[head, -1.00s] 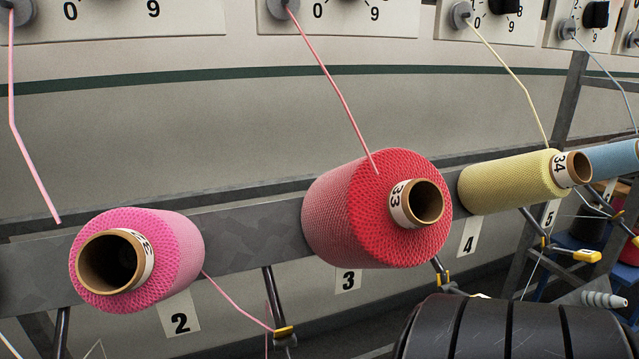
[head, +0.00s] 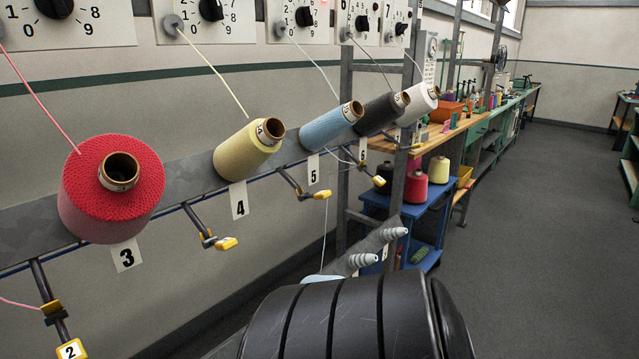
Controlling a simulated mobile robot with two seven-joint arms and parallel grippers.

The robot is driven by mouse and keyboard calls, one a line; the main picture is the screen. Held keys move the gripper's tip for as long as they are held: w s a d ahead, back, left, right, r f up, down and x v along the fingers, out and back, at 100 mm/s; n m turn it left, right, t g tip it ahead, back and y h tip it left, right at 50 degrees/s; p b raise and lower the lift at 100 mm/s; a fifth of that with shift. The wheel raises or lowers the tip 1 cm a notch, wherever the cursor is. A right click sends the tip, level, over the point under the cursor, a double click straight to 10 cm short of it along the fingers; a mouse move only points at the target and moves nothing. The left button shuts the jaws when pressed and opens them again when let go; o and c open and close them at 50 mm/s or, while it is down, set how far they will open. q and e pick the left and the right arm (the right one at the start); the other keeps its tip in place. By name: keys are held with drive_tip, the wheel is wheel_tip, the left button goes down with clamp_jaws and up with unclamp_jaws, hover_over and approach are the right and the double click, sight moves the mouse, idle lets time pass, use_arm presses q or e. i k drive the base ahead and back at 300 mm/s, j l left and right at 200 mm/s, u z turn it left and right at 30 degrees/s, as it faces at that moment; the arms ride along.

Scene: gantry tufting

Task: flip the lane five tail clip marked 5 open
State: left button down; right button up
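Yellow-tipped tail clips hang on dark arms below the cone rail. One clip (head: 70,348) at the lower left is marked 2. Further along are a clip (head: 226,243) below label 4 and a clip (head: 320,193) below label 5. A smaller yellow-tipped clip (head: 378,181) is further right, near label 6; by its place in the row it looks like the lane five clip. Its mark is too small to read, and I cannot tell whether it is open or shut. The label 5 plate (head: 313,169) hangs under the blue cone (head: 330,125). Neither gripper is in view.
Red (head: 85,200), yellow (head: 238,155), black (head: 380,112) and white (head: 416,104) cones line the rail. A grey frame post (head: 400,175) stands near the far clip. A blue cart (head: 425,212) with cones is behind it. Open floor (head: 530,220) lies right.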

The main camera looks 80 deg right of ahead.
sight(377, 180)
drive_tip(key=z, duration=3.05)
